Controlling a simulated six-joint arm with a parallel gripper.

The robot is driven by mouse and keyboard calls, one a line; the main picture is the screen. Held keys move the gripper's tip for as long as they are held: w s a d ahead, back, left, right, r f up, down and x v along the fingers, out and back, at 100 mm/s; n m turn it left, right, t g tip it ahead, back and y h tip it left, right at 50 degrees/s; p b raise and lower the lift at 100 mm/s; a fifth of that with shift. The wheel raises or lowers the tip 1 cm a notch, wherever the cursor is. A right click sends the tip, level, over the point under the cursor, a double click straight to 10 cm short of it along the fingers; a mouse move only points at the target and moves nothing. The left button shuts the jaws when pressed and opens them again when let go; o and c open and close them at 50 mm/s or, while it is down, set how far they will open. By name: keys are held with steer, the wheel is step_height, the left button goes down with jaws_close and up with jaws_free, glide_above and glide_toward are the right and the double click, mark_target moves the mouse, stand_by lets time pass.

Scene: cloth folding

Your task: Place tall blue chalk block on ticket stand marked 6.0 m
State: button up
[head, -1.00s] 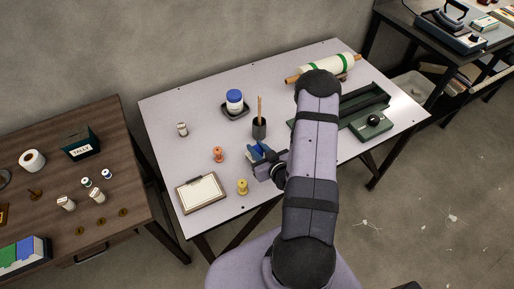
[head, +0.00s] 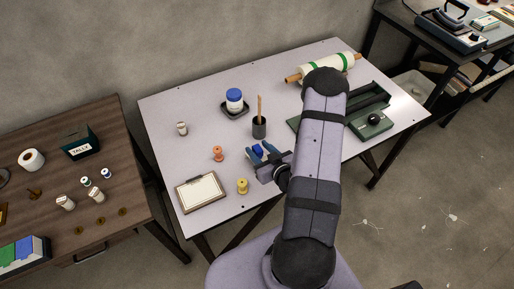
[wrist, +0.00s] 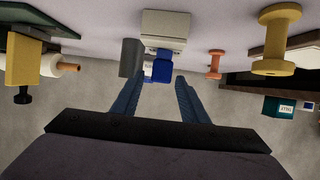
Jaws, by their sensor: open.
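The blue chalk block (head: 258,151) is small in the head view and partly hidden by my fingers. In the wrist view, which looks upside down, the blue block (wrist: 159,69) shows just beyond and between my fingertips, against a pale stand (wrist: 165,27). It appears to rest on that stand. The stand's marking is too small to read. My gripper (head: 261,148) is open, with its blue fingers (wrist: 160,82) apart and a gap on either side of the block.
An orange spool (head: 218,154), a yellow spool (head: 242,186) and a clipboard (head: 201,191) lie to the left and front. A dark pencil cup (head: 259,127) stands behind the block. A green tray (head: 367,104) is to the right. The table's left-middle is mostly clear.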

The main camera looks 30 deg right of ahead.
mark_target(259, 149)
steer(key=v, duration=0.3)
steer(key=shift+s+d+f+b, duration=0.1)
steer(key=shift+b, duration=0.3)
step_height(259, 149, up, 7)
steer(key=p, duration=0.4)
steer(key=shift+p, duration=0.3)
steer(key=s+a+r+g, duration=0.4)
steer(key=s+a+g, duration=0.2)
steer(key=s+a, duration=0.1)
steer(key=s+a+r+g, duration=0.4)
steer(key=s+a+g, duration=0.2)
steer(key=s+g, duration=0.1)
steer(key=shift+s+a+r, duration=0.25)
steer(key=shift+s+a, duration=0.1)
steer(key=shift+s, duration=0.15)
